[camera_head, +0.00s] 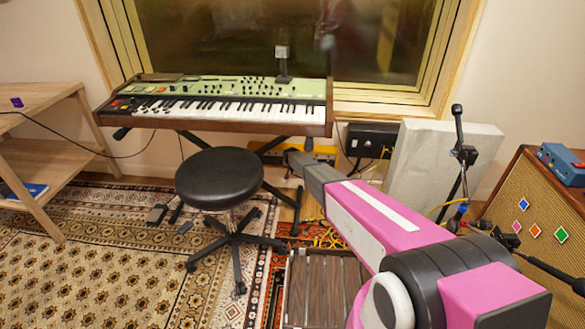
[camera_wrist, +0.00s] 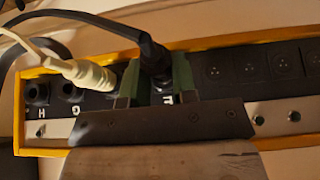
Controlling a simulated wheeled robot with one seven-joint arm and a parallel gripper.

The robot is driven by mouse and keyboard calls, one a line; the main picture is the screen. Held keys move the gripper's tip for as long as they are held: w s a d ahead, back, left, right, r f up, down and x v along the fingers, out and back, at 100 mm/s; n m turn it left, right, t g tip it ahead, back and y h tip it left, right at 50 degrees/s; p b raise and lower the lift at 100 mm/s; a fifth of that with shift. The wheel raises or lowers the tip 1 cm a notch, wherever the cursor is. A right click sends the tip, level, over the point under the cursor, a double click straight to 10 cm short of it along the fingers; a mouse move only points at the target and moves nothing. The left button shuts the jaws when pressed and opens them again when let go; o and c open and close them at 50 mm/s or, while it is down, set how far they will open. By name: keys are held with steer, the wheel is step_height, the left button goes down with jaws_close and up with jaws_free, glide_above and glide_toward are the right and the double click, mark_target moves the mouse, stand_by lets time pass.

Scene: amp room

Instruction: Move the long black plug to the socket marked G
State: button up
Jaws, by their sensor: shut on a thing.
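In the wrist view, the black plug (camera_wrist: 155,60) stands between the two green fingers of my gripper (camera_wrist: 155,80), which is shut on it. Its black cable runs up and left. The plug is over the socket marked with what looks like E; I cannot tell if it is seated. The socket marked G (camera_wrist: 70,91) shows a dark round opening left of the plug. A cream plug (camera_wrist: 88,73) lies between G and my left finger. In the head view, my gripper is near the yellow-orange socket strip (camera_head: 322,150) under the keyboard; its fingertips are not clear.
The socket marked H (camera_wrist: 38,93) is at the strip's left end; several bare sockets (camera_wrist: 250,67) lie right of my gripper. A black stool (camera_head: 222,178) and a keyboard (camera_head: 230,105) stand close to my arm. A microphone stand (camera_head: 460,150) and amplifier (camera_head: 535,210) are right.

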steer(key=shift+s, duration=1.45)
stand_by(0.6)
steer(key=shift+s+a, duration=0.1)
steer(key=shift+s, duration=1.25)
